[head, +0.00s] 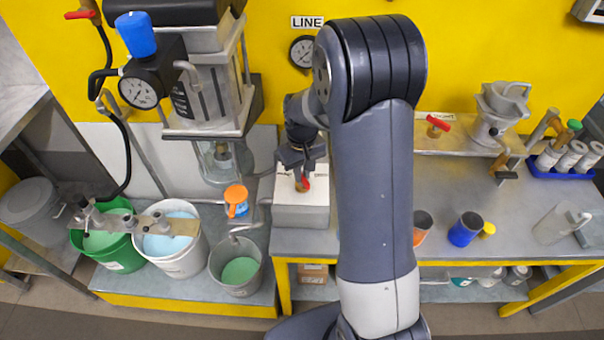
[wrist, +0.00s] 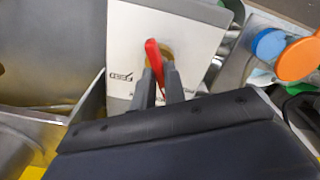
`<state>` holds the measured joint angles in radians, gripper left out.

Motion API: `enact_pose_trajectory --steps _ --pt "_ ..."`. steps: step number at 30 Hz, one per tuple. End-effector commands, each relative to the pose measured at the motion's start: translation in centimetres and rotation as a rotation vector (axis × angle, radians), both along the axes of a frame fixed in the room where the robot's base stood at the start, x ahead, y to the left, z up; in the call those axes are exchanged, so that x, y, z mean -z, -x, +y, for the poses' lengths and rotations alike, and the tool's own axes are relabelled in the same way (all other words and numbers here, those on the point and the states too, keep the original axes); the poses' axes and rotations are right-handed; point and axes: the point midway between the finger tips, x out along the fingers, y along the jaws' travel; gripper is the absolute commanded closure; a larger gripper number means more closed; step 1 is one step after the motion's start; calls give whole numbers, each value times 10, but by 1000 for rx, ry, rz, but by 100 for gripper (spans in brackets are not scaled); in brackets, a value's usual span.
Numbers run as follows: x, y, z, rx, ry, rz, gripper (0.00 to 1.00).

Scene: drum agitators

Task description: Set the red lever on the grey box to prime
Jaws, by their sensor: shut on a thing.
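The grey box (head: 299,215) stands on the bench below my arm, with a pale top plate that also shows in the wrist view (wrist: 130,38). The red lever (head: 303,184) sits on a brass-coloured hub on that plate. In the wrist view the lever (wrist: 155,62) passes between the two fingers of my gripper (wrist: 160,88), which is shut on it. A printed label, seemingly FEED, shows on the plate beside the lever in the wrist view. The other markings are hidden by my gripper or too small to read.
Left of the box are an orange-capped container (head: 236,200) and several buckets, including a grey one (head: 238,268) with green contents. A drum agitator machine (head: 205,90) stands behind.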

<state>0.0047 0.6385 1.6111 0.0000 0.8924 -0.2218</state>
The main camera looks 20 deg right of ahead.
Motion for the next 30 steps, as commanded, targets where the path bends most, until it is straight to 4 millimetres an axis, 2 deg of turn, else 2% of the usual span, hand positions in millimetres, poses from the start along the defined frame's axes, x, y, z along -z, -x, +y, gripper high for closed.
enact_pose_trajectory --steps 12,30 --pt "0 -1 0 -227 0 -3 100" --pt "-1 -1 0 -272 0 -3 100"
